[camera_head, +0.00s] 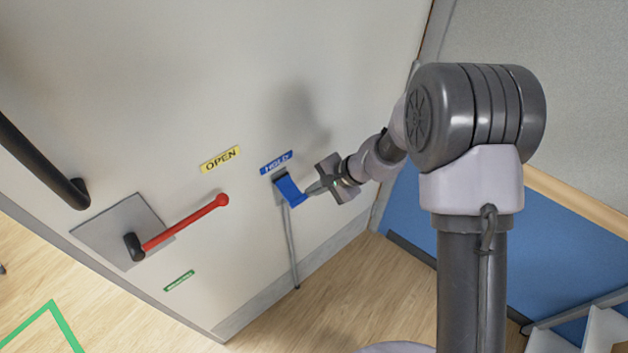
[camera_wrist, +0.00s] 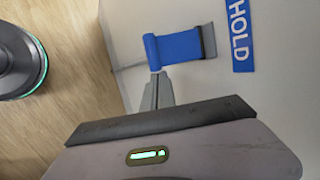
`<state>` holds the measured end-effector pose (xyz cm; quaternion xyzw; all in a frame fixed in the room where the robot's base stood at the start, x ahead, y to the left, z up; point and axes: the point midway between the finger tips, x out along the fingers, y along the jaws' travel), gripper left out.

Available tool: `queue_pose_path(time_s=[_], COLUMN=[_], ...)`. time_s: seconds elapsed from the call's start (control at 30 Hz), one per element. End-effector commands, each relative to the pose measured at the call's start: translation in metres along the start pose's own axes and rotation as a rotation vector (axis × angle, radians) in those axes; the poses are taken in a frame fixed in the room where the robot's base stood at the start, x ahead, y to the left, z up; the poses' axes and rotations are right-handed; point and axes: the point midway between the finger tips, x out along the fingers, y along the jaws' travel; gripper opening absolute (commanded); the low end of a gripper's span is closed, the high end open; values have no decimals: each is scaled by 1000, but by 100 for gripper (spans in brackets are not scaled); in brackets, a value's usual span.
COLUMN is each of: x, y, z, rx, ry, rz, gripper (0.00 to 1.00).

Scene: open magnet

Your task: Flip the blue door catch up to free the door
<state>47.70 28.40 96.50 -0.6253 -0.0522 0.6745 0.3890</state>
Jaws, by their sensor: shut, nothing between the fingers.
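The blue door catch (camera_head: 290,189) is on the pale door below the blue HOLD label (camera_head: 277,162). A thin grey rod (camera_head: 292,245) runs from the catch down to the floor. In the wrist view the catch (camera_wrist: 176,47) shows as a blue flap with a rolled end, beside a grey bracket (camera_wrist: 208,41). My gripper (camera_head: 308,191) is shut and empty, just right of the catch's lower end. In the wrist view its fingertips (camera_wrist: 158,76) are at the catch's rolled end; I cannot tell whether they touch it.
A red lever (camera_head: 185,222) on a grey plate (camera_head: 108,222) is on the door to the left, below a yellow OPEN label (camera_head: 220,158). A black bar handle (camera_head: 40,160) is at the far left. A blue panel (camera_head: 560,240) stands at the right. Wooden floor (camera_head: 345,290) below is clear.

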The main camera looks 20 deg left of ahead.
Motion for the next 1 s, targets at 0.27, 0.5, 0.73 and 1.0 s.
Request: queue_pose_path(time_s=[0.27,0.5,0.73,1.0], x=[-21,-20,-20,-21], y=[-16,-16,-18,-18], z=[6,6,6,6], rx=[39,55,55,55], ry=[-1,-1,-1,-1], rz=[169,210,209,209], gripper=[0,0,0,0])
